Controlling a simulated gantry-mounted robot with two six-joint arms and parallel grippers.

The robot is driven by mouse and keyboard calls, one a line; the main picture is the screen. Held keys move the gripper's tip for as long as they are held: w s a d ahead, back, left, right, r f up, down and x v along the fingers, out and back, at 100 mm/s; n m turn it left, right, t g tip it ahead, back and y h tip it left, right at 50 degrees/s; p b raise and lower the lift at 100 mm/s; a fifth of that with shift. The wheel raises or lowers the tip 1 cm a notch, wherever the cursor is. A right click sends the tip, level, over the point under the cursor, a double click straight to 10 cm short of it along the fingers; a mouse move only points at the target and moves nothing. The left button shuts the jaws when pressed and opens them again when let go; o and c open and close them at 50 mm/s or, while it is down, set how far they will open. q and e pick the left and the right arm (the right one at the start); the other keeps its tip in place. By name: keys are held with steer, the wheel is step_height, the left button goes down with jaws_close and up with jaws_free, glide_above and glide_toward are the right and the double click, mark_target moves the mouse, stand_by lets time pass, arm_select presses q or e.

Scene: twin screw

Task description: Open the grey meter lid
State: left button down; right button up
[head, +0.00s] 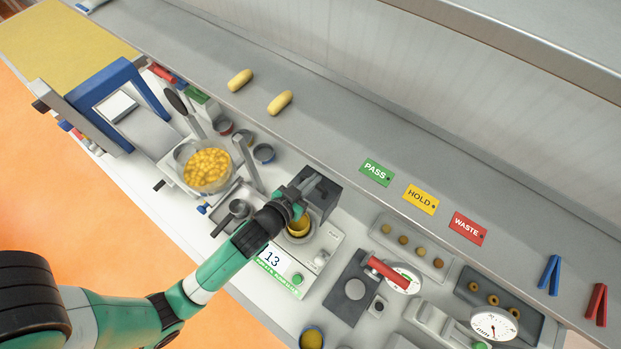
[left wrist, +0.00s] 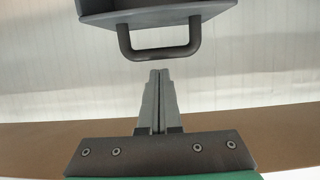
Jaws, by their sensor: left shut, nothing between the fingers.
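The meter (head: 325,245) is a pale box with a display reading 13 and a green front label. Its dark grey lid (head: 328,204) stands up at the back of the meter, and a round well with yellow contents (head: 299,226) shows uncovered in front of it. In the left wrist view the lid's dark underside or edge (left wrist: 155,14) and its U-shaped handle (left wrist: 160,53) are at the top. My left gripper (head: 312,184) is at the lid, over the meter. Its fingers (left wrist: 160,72) are shut and empty, just short of the handle. My right gripper is not in view.
A clear bowl of yellow pieces (head: 207,167) stands left of the meter. A dark device with a red handle (head: 388,272) is to the right. PASS (head: 377,172), HOLD (head: 420,199) and WASTE (head: 467,228) signs lie on the shelf behind, with two yellow rolls (head: 280,103) farther left.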

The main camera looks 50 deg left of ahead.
arm_select(q)
steer(key=b+v, duration=0.1)
steer(key=v, duration=0.8)
steer(key=shift+s+r+b, duration=0.15)
steer(key=shift+r+b, duration=0.25)
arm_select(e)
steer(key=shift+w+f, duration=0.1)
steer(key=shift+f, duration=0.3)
